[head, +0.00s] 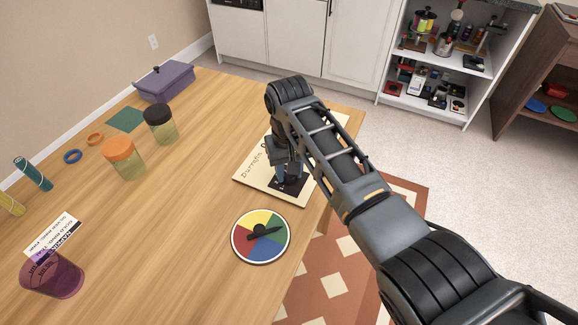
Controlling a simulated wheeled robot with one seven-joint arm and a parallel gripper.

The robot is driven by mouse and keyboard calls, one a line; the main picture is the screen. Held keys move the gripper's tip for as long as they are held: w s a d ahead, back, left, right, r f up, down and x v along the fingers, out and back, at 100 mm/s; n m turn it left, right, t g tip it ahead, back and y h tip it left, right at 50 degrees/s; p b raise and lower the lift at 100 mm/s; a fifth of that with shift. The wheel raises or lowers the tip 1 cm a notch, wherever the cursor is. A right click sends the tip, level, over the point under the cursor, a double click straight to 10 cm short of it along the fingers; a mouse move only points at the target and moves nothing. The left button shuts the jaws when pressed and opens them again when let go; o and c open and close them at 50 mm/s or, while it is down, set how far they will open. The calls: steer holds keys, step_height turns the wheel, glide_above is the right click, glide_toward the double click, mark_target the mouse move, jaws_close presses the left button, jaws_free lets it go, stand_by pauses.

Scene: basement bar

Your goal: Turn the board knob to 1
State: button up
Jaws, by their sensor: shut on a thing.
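The cream board (257,187) lies flat on the wooden table near its right edge. It has dark lettering, partly readable, and a black plate (292,190). My gripper (285,174) points down over the black plate and is shut on the board knob. The knob itself is hidden by the gripper, so its setting cannot be read. My arm also covers the right part of the board.
A colored spinner dial (260,237) lies just in front of the board. Two lidded jars (124,160), a purple box (164,82) and a purple cup (52,275) stand on the left. The table (180,225) is clear between cup and dial.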

steer(key=n+p, duration=0.1)
steer(key=n, duration=0.4)
steer(key=shift+n, duration=0.3)
steer(key=n+p, duration=0.1)
steer(key=n, duration=0.4)
steer(key=shift+a, duration=0.1)
steer(key=n, duration=0.5)
steer(key=shift+n, duration=0.4)
steer(key=shift+s+n, duration=0.1)
steer(key=shift+n, duration=2.1)
steer(key=o, duration=1)
steer(key=shift+o, duration=0.2)
steer(key=shift+r, duration=0.1)
steer(key=shift+r, duration=3.8)
